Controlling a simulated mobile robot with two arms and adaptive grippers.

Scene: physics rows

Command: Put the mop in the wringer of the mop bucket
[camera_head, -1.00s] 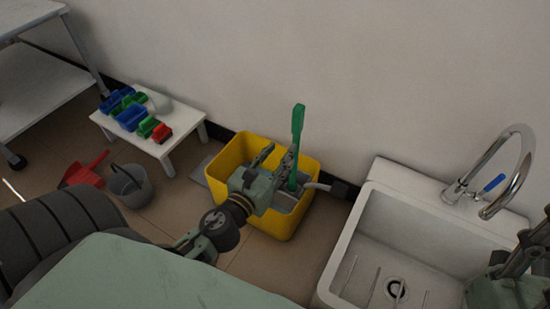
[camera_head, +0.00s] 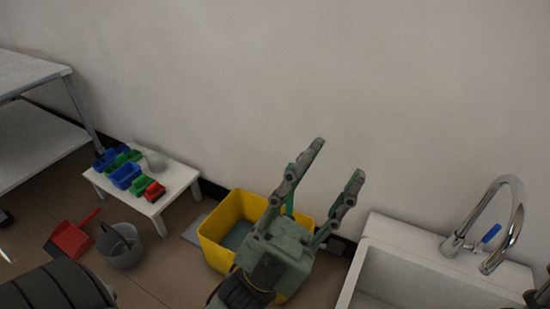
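The yellow mop bucket (camera_head: 215,241) stands on the floor against the wall, left of the sink. Only a dark bit of my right gripper (camera_head: 540,297) shows at the lower right edge.
A white sink (camera_head: 405,238) with a curved tap (camera_head: 516,220) stands right of the bucket. A low white table (camera_head: 178,180) with small coloured bins stands to the left. A grey bucket (camera_head: 122,252) and a red dustpan (camera_head: 72,240) are on the floor.

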